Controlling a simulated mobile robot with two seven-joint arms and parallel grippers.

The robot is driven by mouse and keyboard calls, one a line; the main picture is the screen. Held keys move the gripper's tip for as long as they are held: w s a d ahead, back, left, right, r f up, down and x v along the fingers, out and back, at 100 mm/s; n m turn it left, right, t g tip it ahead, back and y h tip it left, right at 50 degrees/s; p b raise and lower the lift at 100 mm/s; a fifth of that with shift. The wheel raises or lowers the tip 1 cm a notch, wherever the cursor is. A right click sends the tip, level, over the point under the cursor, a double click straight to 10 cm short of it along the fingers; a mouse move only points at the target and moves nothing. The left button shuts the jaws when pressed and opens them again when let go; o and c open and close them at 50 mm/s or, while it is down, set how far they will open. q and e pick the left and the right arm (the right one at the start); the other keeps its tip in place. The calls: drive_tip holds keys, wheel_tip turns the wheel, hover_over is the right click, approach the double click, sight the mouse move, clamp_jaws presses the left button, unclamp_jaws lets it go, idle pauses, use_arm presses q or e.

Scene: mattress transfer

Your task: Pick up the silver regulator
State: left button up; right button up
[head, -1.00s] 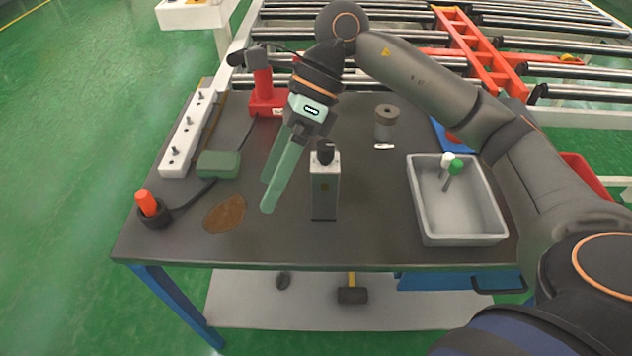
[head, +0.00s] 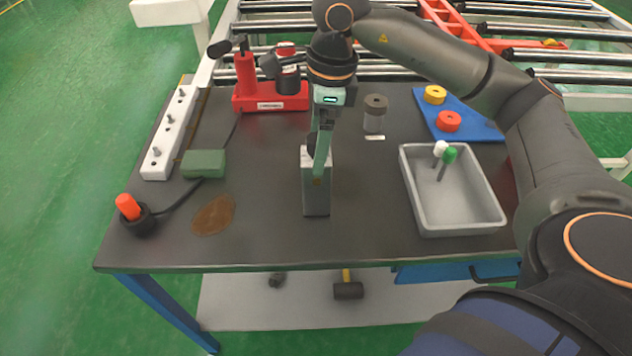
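The silver regulator (head: 317,195) is an upright silver box with a black knob on top, standing near the front middle of the dark table (head: 262,235). My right gripper (head: 321,170) comes down from above, and its pale green fingers overlap the knob and upper front of the regulator. The fingers are seen nearly edge-on and hide part of the knob. I cannot tell whether they touch it or how far apart they are. My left gripper is not in view.
A grey tray (head: 408,190) with white- and green-topped items stands right. A grey cylinder (head: 375,112) is behind the regulator. A red stand (head: 270,103), white strip (head: 172,130), green box (head: 204,163) and orange-topped item (head: 128,207) lie left. A blue board (head: 475,122) is back right.

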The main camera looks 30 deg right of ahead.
sight(316, 183)
drive_tip(key=f, duration=0.4)
drive_tip(key=shift+w+f, duration=0.25)
drive_tip(key=shift+f, duration=0.05)
clamp_jaws()
idle(0.6)
drive_tip(key=shift+r, duration=0.15)
